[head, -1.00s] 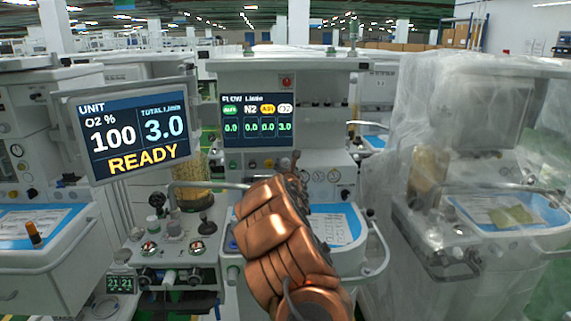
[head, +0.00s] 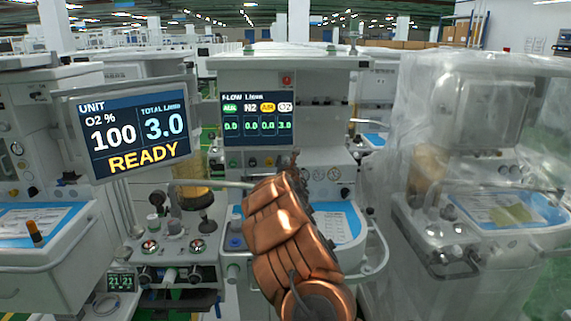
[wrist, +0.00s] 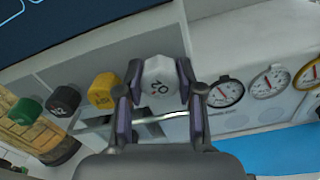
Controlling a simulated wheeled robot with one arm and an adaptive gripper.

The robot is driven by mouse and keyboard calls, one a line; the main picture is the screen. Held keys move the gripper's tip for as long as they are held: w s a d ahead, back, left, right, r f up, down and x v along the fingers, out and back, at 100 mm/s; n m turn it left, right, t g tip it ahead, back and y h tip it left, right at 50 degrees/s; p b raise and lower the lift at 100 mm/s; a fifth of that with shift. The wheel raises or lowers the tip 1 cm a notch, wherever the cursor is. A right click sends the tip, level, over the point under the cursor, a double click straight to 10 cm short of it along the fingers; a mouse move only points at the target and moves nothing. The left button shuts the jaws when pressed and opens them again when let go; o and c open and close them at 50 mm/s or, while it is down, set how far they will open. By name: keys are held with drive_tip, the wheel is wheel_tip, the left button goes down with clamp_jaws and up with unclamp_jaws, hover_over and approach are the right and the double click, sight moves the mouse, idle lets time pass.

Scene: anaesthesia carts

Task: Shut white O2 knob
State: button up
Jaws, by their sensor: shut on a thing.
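The white O2 knob (wrist: 160,78) is between the two fingers of my gripper (wrist: 158,90) in the wrist view. The fingers touch it on both sides, shut on it, and its O2 label reads nearly upside down. In the head view my copper-coloured arm hides the knob and most of the gripper. The flow screen (head: 258,118) shows 3.0 under O2 and 0.0 under the other gases. The unit screen (head: 135,130) reads O2 100 %, total 3.0 l/min, READY.
Left of the O2 knob in the wrist view are a yellow AIR knob (wrist: 103,89), a black N2 knob (wrist: 64,101) and a green knob (wrist: 26,111). A metal bar (wrist: 100,123) runs below them. Round gauges (wrist: 226,92) sit to the right. A plastic-wrapped cart (head: 480,150) stands at right.

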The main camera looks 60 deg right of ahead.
drive_tip(key=shift+c, duration=0.6)
drive_tip(key=shift+f+m+b, duration=0.15)
drive_tip(key=shift+m+b, duration=0.15)
drive_tip(key=shift+b, duration=0.4)
drive_tip(key=m+b, duration=0.1)
drive_tip(key=b, duration=0.2)
drive_tip(key=shift+f+m, duration=0.15)
drive_tip(key=shift+m, duration=0.25)
drive_tip(key=m+b, duration=0.2)
drive_tip(key=b, duration=0.1)
drive_tip(key=shift+m, duration=0.4)
drive_tip(key=m+b, duration=0.4)
drive_tip(key=m, duration=0.2)
drive_tip(key=shift+b, duration=0.4)
drive_tip(key=m, duration=0.2)
drive_tip(key=m+b, duration=0.1)
drive_tip(key=m, duration=0.1)
drive_tip(key=m+b, duration=0.1)
drive_tip(key=m, duration=0.1)
drive_tip(key=shift+r+m, duration=0.25)
drive_tip(key=shift+m, duration=0.15)
drive_tip(key=m+b, duration=0.1)
drive_tip(key=m, duration=0.4)
drive_tip(key=shift+m, duration=0.4)
